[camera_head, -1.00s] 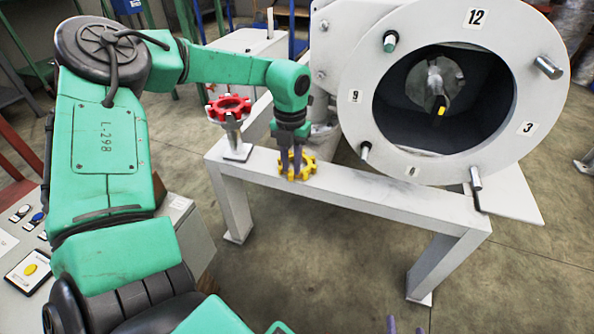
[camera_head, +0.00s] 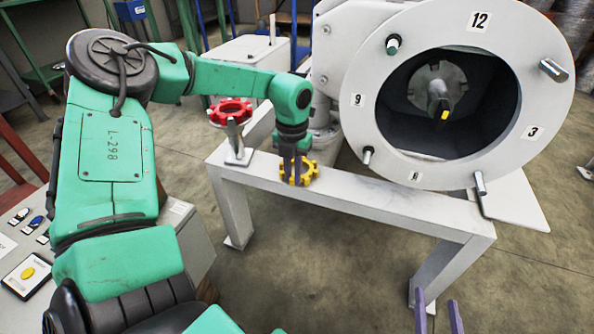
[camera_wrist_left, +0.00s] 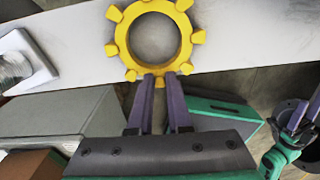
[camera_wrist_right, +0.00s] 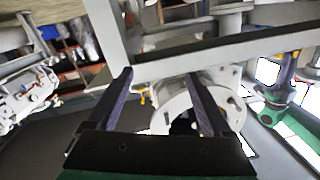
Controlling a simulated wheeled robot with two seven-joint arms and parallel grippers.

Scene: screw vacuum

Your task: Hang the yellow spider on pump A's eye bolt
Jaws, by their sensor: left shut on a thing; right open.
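The yellow spider (camera_head: 312,174), a toothed ring, is at the top of the white frame's beam, near its left end. I cannot tell whether it touches the beam. My left gripper (camera_head: 294,180) points down and is shut on it. In the left wrist view the spider (camera_wrist_left: 121,40) shows its open centre, and the fingertips (camera_wrist_left: 161,80) grip its near rim. My right gripper (camera_head: 439,312) is open and empty at the bottom right, away from the spider; its spread fingers show in the right wrist view (camera_wrist_right: 158,78). I cannot make out pump A's eye bolt.
The white frame (camera_head: 400,208) stands before a large white numbered flange (camera_head: 545,95) with protruding pegs. A red toothed ring (camera_head: 236,104) sits on a post left of the spider. A control panel (camera_head: 20,240) with buttons is at the lower left. Floor right of the frame is clear.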

